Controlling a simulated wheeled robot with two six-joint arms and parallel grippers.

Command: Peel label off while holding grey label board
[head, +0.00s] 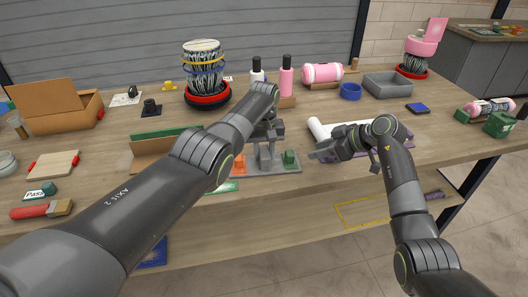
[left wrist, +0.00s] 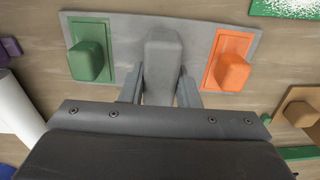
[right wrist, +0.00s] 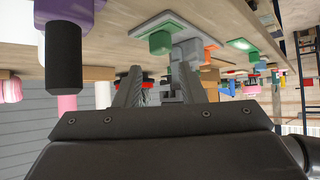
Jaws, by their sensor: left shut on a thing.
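The grey label board (head: 268,170) lies flat near the table's front edge. It bears a green label with a raised tab (head: 290,158), an orange label with a raised tab (head: 238,166) and a grey upright handle (left wrist: 163,55) between them. Both labels lie flat on the board in the left wrist view, green (left wrist: 88,55) and orange (left wrist: 232,65). My left gripper (left wrist: 160,88) is shut on the grey handle from above. My right gripper (head: 318,153) is open and empty, right of the board and apart from the green tab (right wrist: 160,43).
A white roll (head: 318,130) and a purple tray (head: 400,140) lie beside and behind my right gripper. A cardboard piece (head: 150,150) stands left of the board. Bottles (head: 287,80) and a red-based cable stand (head: 207,95) are behind. The table's front edge is close.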

